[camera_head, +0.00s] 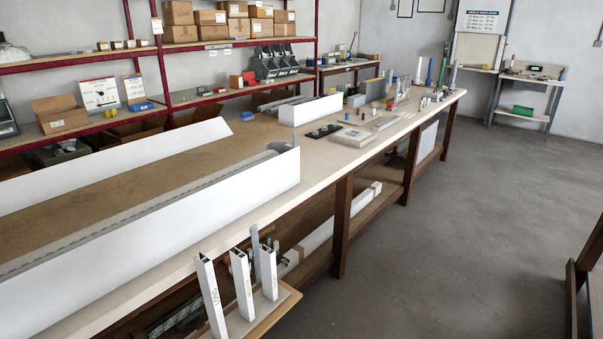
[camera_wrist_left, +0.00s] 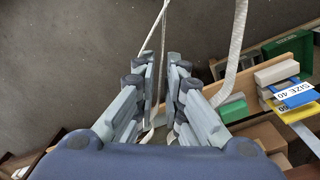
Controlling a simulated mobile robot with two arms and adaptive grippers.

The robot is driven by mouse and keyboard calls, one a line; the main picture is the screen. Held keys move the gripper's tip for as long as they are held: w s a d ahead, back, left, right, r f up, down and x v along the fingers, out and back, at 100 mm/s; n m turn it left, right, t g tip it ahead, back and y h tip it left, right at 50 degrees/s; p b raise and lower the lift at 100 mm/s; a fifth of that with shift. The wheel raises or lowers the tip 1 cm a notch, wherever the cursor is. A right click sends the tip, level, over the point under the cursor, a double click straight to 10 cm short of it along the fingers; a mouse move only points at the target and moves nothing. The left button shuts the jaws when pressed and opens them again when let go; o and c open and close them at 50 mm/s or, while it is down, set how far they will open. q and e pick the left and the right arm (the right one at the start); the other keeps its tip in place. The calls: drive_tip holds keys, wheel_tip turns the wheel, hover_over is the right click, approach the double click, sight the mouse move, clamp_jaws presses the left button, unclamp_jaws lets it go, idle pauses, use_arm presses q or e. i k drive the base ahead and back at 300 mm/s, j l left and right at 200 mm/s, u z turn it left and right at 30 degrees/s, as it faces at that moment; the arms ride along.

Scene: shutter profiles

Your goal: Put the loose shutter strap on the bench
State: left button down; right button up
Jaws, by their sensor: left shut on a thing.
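My left gripper (camera_wrist_left: 163,70) shows in the left wrist view with its fingers close around a thin pale strap (camera_wrist_left: 163,22) that runs up between the tips. A wider whitish strap length (camera_wrist_left: 238,40) hangs to the right of the fingers and curves down behind them; I cannot tell whether both lengths are one strap. The exact grip point is partly hidden between the fingers. The bench (camera_head: 322,172) runs diagonally through the head view, with a long white shutter box (camera_head: 170,210) on its near part. Neither gripper shows in the head view.
Upright white profiles (camera_head: 212,295) stand on a low shelf at the bench's near edge. Small parts and a grey tray (camera_head: 355,137) occupy the far bench. Grey floor is open at right.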

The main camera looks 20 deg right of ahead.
sight(305, 160)
drive_tip(key=i+l+z, duration=0.15)
drive_tip(key=z, duration=0.25)
drive_tip(key=i+l+z, duration=0.1)
drive_tip(key=i+z, duration=0.35)
drive_tip(key=z, duration=0.3)
drive_tip(key=i+z, duration=0.35)
drive_tip(key=i, duration=0.6)
drive_tip(key=i+l+u, duration=0.15)
drive_tip(key=u, duration=0.25)
drive_tip(key=i+l+u, duration=0.2)
drive_tip(key=u, duration=0.2)
drive_tip(key=i, duration=0.05)
